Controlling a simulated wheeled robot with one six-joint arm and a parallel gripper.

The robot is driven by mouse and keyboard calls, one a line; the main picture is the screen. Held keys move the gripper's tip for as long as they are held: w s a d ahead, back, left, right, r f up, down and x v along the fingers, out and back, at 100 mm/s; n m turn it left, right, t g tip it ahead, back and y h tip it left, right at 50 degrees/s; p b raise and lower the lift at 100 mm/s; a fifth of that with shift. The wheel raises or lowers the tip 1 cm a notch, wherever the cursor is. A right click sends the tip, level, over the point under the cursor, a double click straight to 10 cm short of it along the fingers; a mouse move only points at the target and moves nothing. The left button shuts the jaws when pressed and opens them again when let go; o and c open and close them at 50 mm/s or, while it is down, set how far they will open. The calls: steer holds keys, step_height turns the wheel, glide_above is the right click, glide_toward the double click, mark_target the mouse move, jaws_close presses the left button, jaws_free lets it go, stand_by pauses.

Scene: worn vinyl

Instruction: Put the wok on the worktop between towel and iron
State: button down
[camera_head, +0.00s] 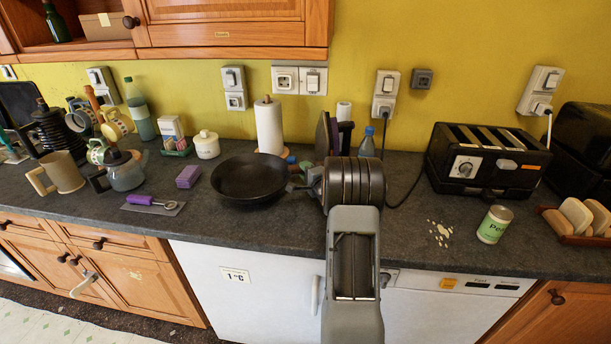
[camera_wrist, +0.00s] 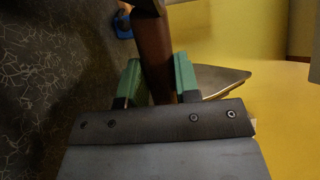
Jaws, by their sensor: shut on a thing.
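The wok (camera_head: 250,180) is a dark round pan in the head view, level, over the worktop in front of the paper towel roll (camera_head: 269,127). I cannot tell whether its base touches the worktop (camera_head: 270,228). My gripper is mostly hidden behind my wrist in the head view. In the wrist view my gripper (camera_wrist: 158,80) has its green fingers shut on the dark brown handle (camera_wrist: 155,55) of the wok.
A can (camera_head: 494,224) is at the front right. The worktop's front middle is clear.

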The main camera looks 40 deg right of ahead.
steer(key=shift+f, duration=0.8)
steer(key=c, duration=1.3)
jaws_free()
steer(key=shift+f, duration=0.25)
steer(key=o, duration=0.5)
steer(key=shift+c, duration=0.2)
steer(key=shift+r, duration=0.1)
steer(key=shift+s+r, duration=0.15)
